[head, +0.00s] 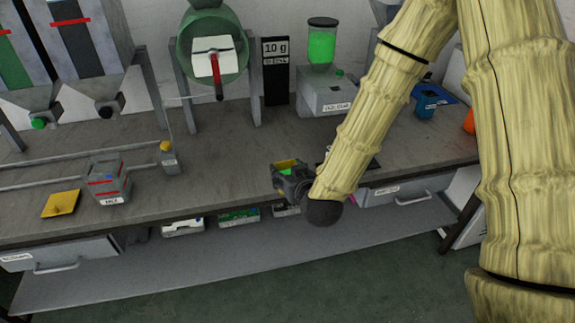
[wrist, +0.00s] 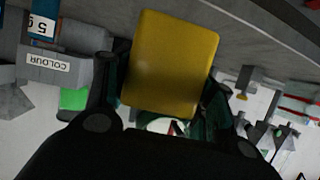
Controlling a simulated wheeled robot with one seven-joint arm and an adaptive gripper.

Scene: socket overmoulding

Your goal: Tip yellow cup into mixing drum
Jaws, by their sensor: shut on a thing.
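The yellow cup (head: 287,163) is held at my gripper (head: 290,180), above the front part of the bench. In the wrist view the yellow cup (wrist: 172,60) sits between the two dark fingers of my gripper (wrist: 160,95).
A colour dispenser (head: 322,45) with green contents stands at the back, right of a black "10 g" sign (head: 276,70). Two hoppers (head: 90,40) stand at the left. A small grey bin (head: 108,182) and a yellow plate (head: 61,204) are at front left. The bench before the drum is clear.

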